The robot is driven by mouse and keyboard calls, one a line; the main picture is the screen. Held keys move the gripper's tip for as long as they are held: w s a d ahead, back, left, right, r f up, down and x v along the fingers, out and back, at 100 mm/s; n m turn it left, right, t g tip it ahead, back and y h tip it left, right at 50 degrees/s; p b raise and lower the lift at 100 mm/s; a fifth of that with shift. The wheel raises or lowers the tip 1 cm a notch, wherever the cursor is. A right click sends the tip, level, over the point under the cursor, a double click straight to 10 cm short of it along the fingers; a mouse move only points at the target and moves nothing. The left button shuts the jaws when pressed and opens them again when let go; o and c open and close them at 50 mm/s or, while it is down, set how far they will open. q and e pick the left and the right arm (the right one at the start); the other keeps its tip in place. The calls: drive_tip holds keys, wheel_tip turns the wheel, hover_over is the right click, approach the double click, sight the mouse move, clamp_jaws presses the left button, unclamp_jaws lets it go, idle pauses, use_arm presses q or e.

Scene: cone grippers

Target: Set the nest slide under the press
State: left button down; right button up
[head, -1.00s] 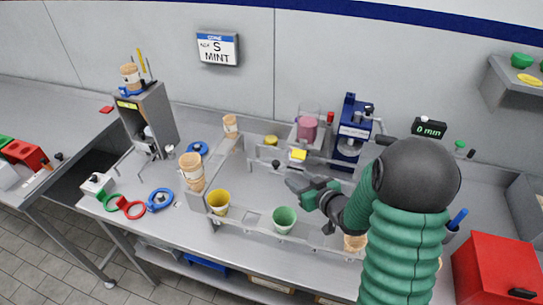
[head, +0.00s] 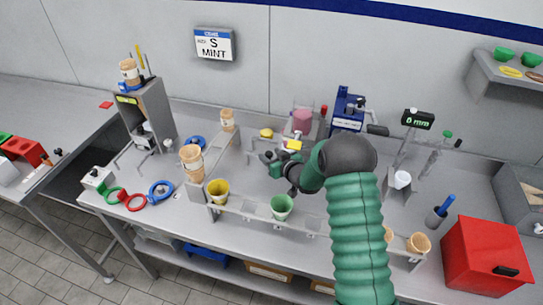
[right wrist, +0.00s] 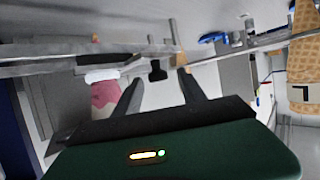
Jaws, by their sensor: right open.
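The blue machine (head: 347,108) with a dark lever, which looks like the press, stands at the back of the counter. My right gripper (head: 266,158) is open and empty, left of the press and in front of the pink-filled clear container. In the right wrist view, a small black knob (right wrist: 157,70) stands just beyond and between the parted fingertips (right wrist: 160,92), not gripped. The knob looks like the handle of the nest slide, but the slide's body cannot be made out. My right arm hides part of the counter below the press. My left gripper is not in view.
A rail in front holds a yellow cup (head: 218,191) and a green cup (head: 281,207). Stacked waffle cones (head: 192,163) stand to the left. The pink-filled container (head: 302,121) is close behind my gripper. A red box (head: 487,257) stands at right.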

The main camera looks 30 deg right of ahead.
drive_tip(key=shift+d+f, duration=0.2)
drive_tip(key=shift+d, duration=0.25)
drive_tip(key=c, duration=0.3)
drive_tip(key=shift+s+d, duration=0.1)
drive_tip(key=shift+d, duration=0.35)
drive_tip(key=c, duration=0.5)
drive_tip(key=shift+r, duration=0.1)
drive_tip(key=shift+c, duration=1)
drive_tip(key=shift+w+a, duration=0.25)
drive_tip(key=shift+a, duration=0.1)
clamp_jaws()
drive_tip(key=shift+s+d, duration=0.1)
